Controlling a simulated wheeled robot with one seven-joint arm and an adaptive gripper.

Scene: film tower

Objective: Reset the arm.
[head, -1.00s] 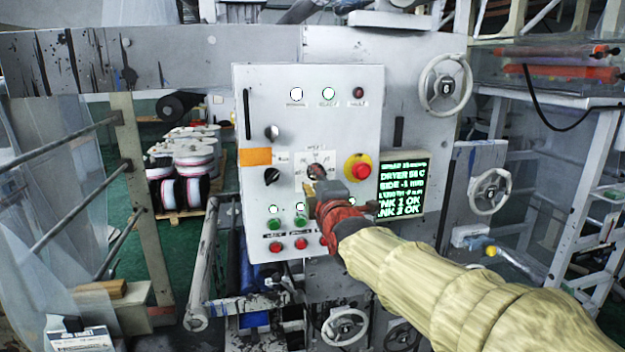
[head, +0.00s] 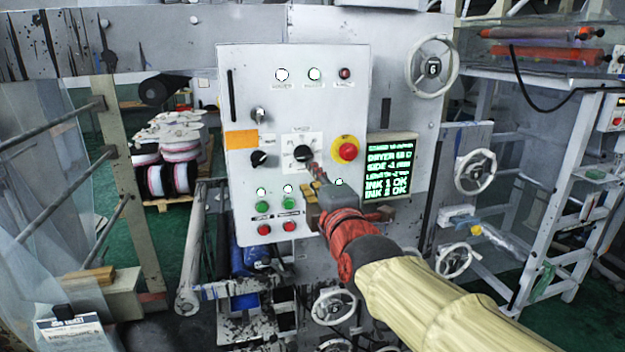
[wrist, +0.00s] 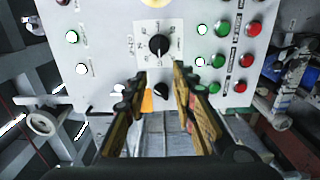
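My gripper (head: 315,172) is in front of the grey control panel (head: 235,195), just below and right of the black rotary knob (head: 303,153) on its white dial plate. In the wrist view the two fingers stand apart with an empty gap between them (wrist: 160,80). The same rotary knob (wrist: 159,45) lies beyond the fingertips there, apart from them. My arm reaches in from the lower right in the head view and hides some lower panel buttons.
A red stop button (head: 347,151) and a lit green-text screen (head: 391,168) are right of the dial. Handwheels (head: 432,68) stick out from the machine. Spools on a pallet (head: 170,165) stand behind at left. Free floor shows at lower right (head: 590,320).

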